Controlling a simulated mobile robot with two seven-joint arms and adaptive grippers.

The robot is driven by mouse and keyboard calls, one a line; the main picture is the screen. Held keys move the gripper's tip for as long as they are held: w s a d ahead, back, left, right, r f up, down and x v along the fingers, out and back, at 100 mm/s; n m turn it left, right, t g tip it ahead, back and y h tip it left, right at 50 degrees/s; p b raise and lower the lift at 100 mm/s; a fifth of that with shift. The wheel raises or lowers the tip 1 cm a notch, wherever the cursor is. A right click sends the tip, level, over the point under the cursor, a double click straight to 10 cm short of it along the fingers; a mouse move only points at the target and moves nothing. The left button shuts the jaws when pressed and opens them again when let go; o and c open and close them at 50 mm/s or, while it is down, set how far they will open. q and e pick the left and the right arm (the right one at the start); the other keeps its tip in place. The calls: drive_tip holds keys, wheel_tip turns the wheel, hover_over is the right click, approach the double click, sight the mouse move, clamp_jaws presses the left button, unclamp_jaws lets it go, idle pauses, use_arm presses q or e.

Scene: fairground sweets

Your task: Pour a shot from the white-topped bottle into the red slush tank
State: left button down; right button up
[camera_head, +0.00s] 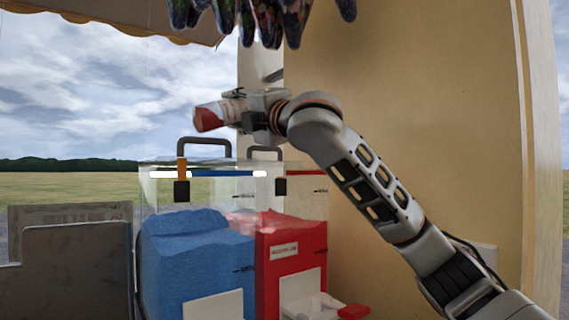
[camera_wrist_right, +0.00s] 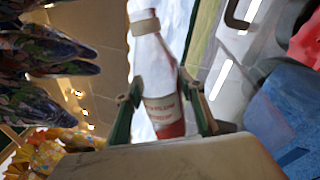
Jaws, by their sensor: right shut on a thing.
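My right gripper (camera_head: 258,112) is shut around a bottle (camera_head: 208,117) with red liquid and a pale label. The bottle is tipped over, close to level, in the air above the tanks. In the right wrist view the bottle (camera_wrist_right: 160,85) sits between the two fingers (camera_wrist_right: 163,106), with its white top at the upper end. The red slush tank (camera_head: 292,262) stands below, to the right of the blue one; part of its clear upper section is behind the blue tank's. Whether liquid leaves the bottle cannot be told. My left gripper is not in view.
A blue slush tank (camera_head: 195,265) with a clear top and dark handle (camera_head: 204,142) stands left of the red one. A grey panel (camera_head: 80,270) is at the lower left. A tan wall (camera_head: 400,90) rises at the right. Dark wrapped sweets (camera_head: 262,20) hang above.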

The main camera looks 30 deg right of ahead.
drive_tip(key=shift+w+d+r+n, duration=0.15)
drive_tip(key=shift+w+r+n, duration=0.05)
drive_tip(key=shift+n, duration=0.1)
drive_tip(key=shift+s+d+r, duration=0.1)
drive_tip(key=shift+s, duration=0.05)
idle(1.6)
